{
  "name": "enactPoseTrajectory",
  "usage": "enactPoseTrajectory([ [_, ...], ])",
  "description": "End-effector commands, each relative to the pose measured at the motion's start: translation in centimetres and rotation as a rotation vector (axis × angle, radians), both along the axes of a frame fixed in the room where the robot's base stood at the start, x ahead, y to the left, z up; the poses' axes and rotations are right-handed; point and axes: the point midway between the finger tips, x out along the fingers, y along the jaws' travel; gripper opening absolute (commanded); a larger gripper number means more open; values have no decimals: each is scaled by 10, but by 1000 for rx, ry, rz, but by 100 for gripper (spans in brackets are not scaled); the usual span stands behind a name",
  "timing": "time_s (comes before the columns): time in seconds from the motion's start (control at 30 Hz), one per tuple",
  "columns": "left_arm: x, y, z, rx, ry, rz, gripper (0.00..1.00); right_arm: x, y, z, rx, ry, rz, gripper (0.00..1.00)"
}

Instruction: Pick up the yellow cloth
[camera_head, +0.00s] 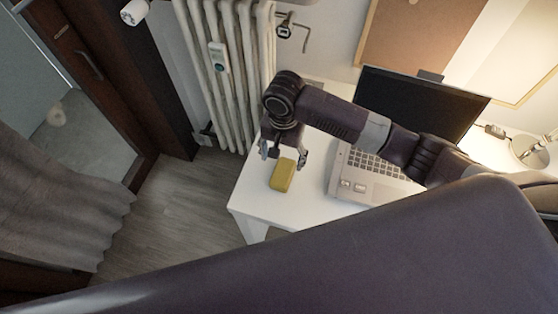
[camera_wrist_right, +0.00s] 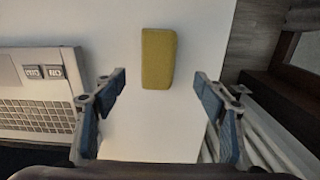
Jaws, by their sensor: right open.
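The yellow cloth (camera_head: 283,175) is a small block-shaped yellow item lying on the white desk (camera_head: 250,196), near its left end. It also shows in the right wrist view (camera_wrist_right: 158,58), at the upper middle. My right gripper (camera_head: 284,152) is above the desk at the cloth. In the right wrist view its two blue-padded fingers (camera_wrist_right: 160,90) stand wide apart, with the cloth between and beyond them, touching neither. The gripper is open and empty. My left gripper does not show in either view.
An open laptop (camera_head: 372,165) stands on the desk just right of the gripper. A white radiator (camera_head: 230,70) is behind the desk's left end. A lamp (camera_head: 530,150) is at the far right. The desk's left edge is close to the cloth.

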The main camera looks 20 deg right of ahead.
Motion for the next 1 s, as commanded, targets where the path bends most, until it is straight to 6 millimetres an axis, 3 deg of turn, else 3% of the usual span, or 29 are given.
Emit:
enactPoseTrajectory([
  [0.2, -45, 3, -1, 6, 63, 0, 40, 0, -2, -21, -7, 6, -12, 65],
  [0.33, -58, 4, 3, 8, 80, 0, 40, -1, -2, -34, -5, 5, -11, 65],
  [0.47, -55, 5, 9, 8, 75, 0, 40, -4, -2, -54, -6, 5, -9, 65],
  [0.6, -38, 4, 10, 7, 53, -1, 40, -3, -2, -71, -5, 3, -9, 65],
  [0.73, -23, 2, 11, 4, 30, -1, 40, -3, -2, -76, -4, 1, -9, 65],
  [0.9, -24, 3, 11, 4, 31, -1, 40, -3, -2, -76, -4, 1, -8, 65],
  [1.0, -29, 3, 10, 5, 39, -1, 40, -3, -2, -76, -4, 1, -8, 55],
])
